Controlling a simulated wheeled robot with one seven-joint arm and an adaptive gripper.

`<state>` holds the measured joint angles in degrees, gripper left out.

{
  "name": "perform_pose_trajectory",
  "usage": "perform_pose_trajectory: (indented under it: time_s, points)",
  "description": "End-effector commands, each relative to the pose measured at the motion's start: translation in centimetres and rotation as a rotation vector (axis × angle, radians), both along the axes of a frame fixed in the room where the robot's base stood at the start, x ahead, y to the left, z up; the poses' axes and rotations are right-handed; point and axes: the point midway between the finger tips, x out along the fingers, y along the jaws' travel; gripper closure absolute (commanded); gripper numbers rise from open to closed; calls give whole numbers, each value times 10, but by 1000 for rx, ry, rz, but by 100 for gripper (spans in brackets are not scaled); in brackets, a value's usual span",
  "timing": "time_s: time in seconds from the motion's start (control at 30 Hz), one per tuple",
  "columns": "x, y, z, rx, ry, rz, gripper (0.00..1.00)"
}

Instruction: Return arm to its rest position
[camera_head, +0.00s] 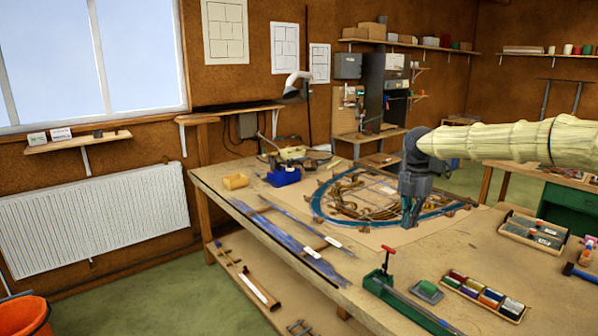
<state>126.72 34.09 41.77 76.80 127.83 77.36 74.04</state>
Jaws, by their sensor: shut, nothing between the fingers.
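My gripper (407,222) hangs from my arm, which reaches in from the right in a pale yellow sleeve. It points down over the right part of the round leaded panel (322,212), which lies on the workbench with a blue outer band and brown pieces inside. The fingers look closed together and hold nothing. I cannot tell whether the fingertips touch the panel or hover just above it. The gripper and wrist hide part of the panel's right side.
An orange bucket (24,318) stands on the floor at left.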

Motion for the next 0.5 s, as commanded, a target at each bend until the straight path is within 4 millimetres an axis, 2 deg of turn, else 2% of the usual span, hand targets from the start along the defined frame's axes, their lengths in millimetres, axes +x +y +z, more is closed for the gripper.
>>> perform_pose_trajectory:
  time_s: [0.37, 0.5]
  points:
    - [-17, -12, -77, -205, 16, 247, 100]
    - [-26, -12, -113, -306, 28, 404, 100]
